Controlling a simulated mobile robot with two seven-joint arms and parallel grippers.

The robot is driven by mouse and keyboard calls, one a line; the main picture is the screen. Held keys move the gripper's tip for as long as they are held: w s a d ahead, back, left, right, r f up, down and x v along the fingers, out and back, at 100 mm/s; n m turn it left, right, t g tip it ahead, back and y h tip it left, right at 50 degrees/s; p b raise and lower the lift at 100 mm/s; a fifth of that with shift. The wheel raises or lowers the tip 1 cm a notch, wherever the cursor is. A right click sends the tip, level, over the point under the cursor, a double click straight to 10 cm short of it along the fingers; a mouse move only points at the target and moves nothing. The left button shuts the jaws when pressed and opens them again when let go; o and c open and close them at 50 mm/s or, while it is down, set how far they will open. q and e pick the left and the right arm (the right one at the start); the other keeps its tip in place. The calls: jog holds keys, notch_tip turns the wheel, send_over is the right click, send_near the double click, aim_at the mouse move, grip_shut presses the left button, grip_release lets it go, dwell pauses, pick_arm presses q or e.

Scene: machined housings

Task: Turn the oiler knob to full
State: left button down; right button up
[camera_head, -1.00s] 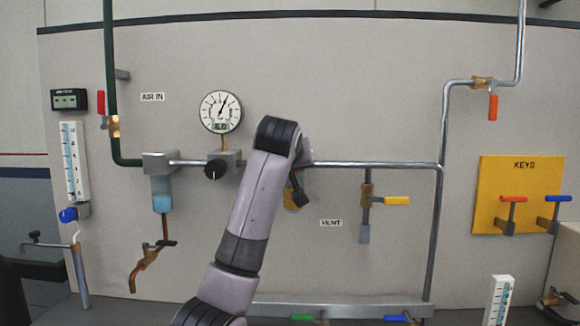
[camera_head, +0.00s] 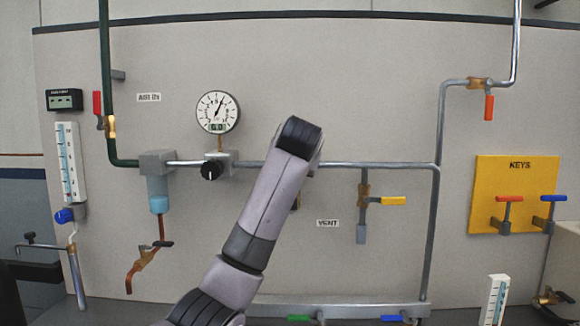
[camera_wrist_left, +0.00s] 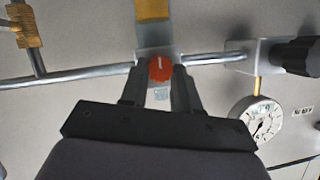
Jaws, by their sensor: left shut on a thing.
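The oiler's red knob (camera_wrist_left: 160,69) with a white mark shows in the left wrist view, on a grey block on the silver pipe. The mark runs roughly up and down in that picture. My left gripper (camera_wrist_left: 160,80) has a dark finger on either side of the knob and is shut on it. The oiler's yellow bowl (camera_wrist_left: 153,10) is at the top edge of that view. In the head view my left arm hides the knob and the gripper; only a sliver of the yellow bowl (camera_head: 296,203) shows. My right gripper is in neither view.
A round gauge (camera_head: 217,112) and a black regulator knob (camera_head: 211,170) are left of my arm. The yellow-handled vent valve (camera_head: 393,201) is to its right. A yellow keys board (camera_head: 515,194) hangs far right.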

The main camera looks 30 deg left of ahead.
pick_arm(q)
jog(key=shift+r, duration=0.15)
jog(key=c, duration=0.8)
grip_release()
jog(key=shift+b+v, duration=1)
jog(key=shift+v, duration=2.55)
